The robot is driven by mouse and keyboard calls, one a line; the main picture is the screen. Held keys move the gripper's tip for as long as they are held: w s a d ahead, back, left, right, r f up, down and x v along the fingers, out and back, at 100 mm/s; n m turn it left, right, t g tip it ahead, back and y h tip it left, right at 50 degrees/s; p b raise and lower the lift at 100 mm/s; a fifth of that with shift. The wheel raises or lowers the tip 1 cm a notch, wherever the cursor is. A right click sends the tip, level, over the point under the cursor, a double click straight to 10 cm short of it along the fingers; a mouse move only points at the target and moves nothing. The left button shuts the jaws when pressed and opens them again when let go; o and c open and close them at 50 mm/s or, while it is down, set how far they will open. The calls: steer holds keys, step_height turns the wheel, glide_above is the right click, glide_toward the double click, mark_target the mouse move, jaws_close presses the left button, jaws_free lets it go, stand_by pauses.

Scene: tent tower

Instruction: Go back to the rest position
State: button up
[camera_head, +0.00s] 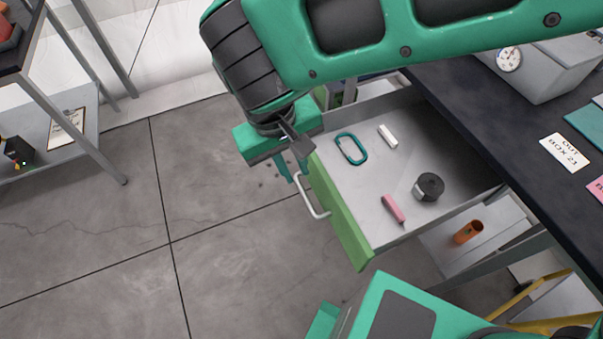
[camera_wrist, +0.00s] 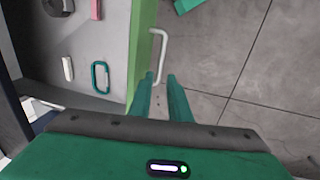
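My gripper (camera_head: 292,178) is beside the front of an open drawer with a green front panel (camera_head: 340,213). In the wrist view my two green fingers (camera_wrist: 161,78) are apart, with a gap between them. The drawer's pale handle (camera_head: 313,200) is close to the fingertips; in the wrist view the handle (camera_wrist: 164,45) reaches toward the gap between them. I cannot tell whether they touch. Nothing is visibly gripped.
The drawer holds a teal carabiner (camera_head: 364,150), a white block (camera_head: 387,136), a dark roll (camera_head: 429,186) and a pink object (camera_head: 393,209). A dark worktop (camera_head: 490,115) lies right of it. A shelf (camera_head: 88,128) stands at left. The grey floor (camera_head: 210,245) between is clear.

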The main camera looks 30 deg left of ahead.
steer(key=shift+s+a+r, duration=0.1)
steer(key=shift+s+r, duration=0.05)
steer(key=shift+r, duration=0.8)
steer(key=w+d+r+m+h, duration=0.1)
steer(key=w+d+r+m, duration=0.15)
steer(key=w+d, duration=0.7)
steer(key=w+d+r+m, duration=0.25)
steer(key=w+d, duration=0.45)
steer(key=d, duration=0.5)
steer(key=d+r+m+g, duration=0.15)
steer(key=d+m, duration=0.35)
steer(key=d, duration=1.4)
steer(key=s+d+f+m+y, duration=0.1)
steer(key=s+d+m, duration=0.6)
steer(key=s+d, duration=0.9)
steer(key=d+y, duration=0.1)
steer(key=d, duration=0.1)
steer(key=shift+d, duration=0.4)
